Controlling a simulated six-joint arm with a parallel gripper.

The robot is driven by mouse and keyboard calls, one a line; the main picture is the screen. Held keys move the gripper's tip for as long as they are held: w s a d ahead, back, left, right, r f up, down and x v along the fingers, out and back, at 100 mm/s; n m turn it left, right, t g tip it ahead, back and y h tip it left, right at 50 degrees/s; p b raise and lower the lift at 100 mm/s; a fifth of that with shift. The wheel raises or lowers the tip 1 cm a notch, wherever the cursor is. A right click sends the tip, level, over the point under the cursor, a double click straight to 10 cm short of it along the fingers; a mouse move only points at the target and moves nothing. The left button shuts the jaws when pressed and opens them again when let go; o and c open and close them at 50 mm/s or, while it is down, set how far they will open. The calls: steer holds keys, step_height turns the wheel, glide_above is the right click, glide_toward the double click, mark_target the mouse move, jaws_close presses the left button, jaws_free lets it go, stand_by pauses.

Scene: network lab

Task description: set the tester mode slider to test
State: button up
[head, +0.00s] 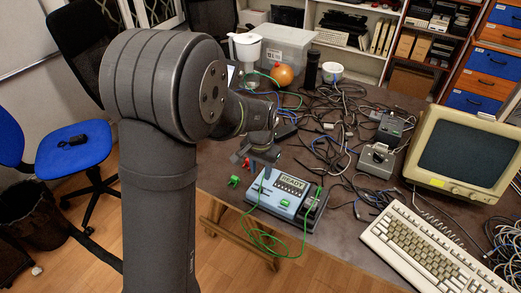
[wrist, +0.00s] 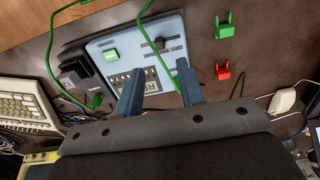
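The tester is a light-blue box (head: 287,205) on the table, with a READY display and a green button in the head view. In the wrist view the tester (wrist: 108,42) appears upside down, with a dark slider knob (wrist: 158,44) on its panel. The slider's labels are too small to read. My gripper (wrist: 160,68) is open and empty, its two fingers apart over the display side of the tester, near the knob.
A green clip (wrist: 223,33) and a red clip (wrist: 222,71) lie beside the tester. A green cable (wrist: 51,50) loops around it. A dark module (head: 316,200) sits at its right side. A keyboard (head: 425,245), a monitor (head: 462,155) and tangled cables crowd the right.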

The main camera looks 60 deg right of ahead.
step_height(320, 180, up, 9)
glide_above(260, 188)
steer(key=shift+s+r, duration=0.1)
stand_by(0.7)
step_height(260, 188, down, 18)
steer(key=shift+r, duration=0.2)
steer(key=shift+w, duration=0.5)
steer(key=shift+o, duration=0.5)
